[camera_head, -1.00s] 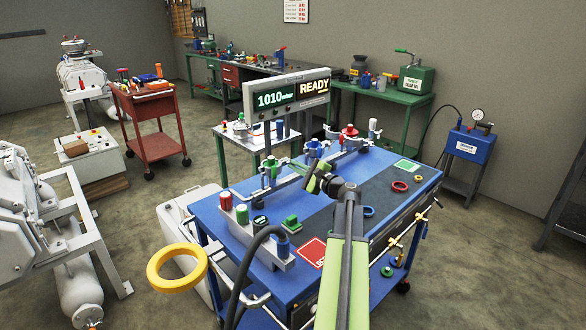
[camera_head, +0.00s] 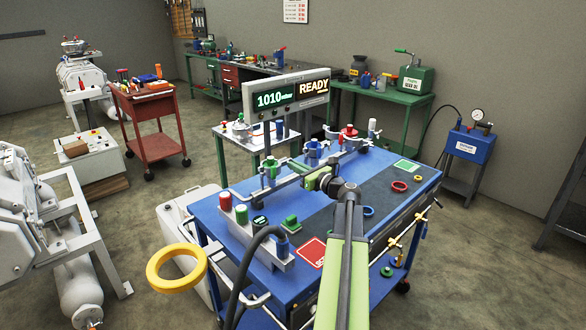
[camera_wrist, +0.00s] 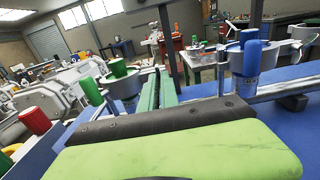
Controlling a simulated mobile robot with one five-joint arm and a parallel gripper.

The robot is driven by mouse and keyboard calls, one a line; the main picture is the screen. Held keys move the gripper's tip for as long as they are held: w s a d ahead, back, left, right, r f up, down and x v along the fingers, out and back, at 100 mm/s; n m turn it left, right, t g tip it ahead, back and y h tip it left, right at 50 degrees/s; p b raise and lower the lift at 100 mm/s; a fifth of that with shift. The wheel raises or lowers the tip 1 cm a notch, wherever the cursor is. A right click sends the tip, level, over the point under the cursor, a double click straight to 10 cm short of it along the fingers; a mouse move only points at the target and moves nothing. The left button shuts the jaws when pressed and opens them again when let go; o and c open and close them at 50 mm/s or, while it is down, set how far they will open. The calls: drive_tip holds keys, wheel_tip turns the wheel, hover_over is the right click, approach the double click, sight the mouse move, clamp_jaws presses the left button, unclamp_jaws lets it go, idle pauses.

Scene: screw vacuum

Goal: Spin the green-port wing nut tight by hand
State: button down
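The green-port wing nut (camera_head: 270,167) sits on the left end of the metal manifold on the blue bench (camera_head: 215,205). In the wrist view its green top (camera_wrist: 118,68) rises above a grey clamp ring, left of my fingers. My gripper (camera_head: 312,181) is just right of the green port in the head view, and appears apart from it. In the wrist view its two green fingers (camera_wrist: 158,90) stand close together and point away from the camera. I cannot tell whether they touch, and no held thing shows. The blue port (camera_wrist: 252,55) stands to their right.
The red port (camera_head: 349,133) is farther along the manifold. A display (camera_head: 287,94) reads 1010 mbar, READY. A control box (camera_head: 240,228) with coloured knobs is at the bench's front left. A yellow ring (camera_head: 177,270) is at front left.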

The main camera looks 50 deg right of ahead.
drive_tip(key=m, duration=0.5)
drive_tip(key=shift+f+m, duration=0.1)
drive_tip(key=shift+m, duration=0.2)
idle(0.4)
drive_tip(key=c, duration=1.6)
unclamp_jaws()
drive_tip(key=shift+w, duration=0.1)
drive_tip(key=s+a, duration=0.1)
drive_tip(key=s, duration=1.6)
drive_tip(key=shift+s+a, duration=0.15)
drive_tip(key=shift+s, duration=0.05)
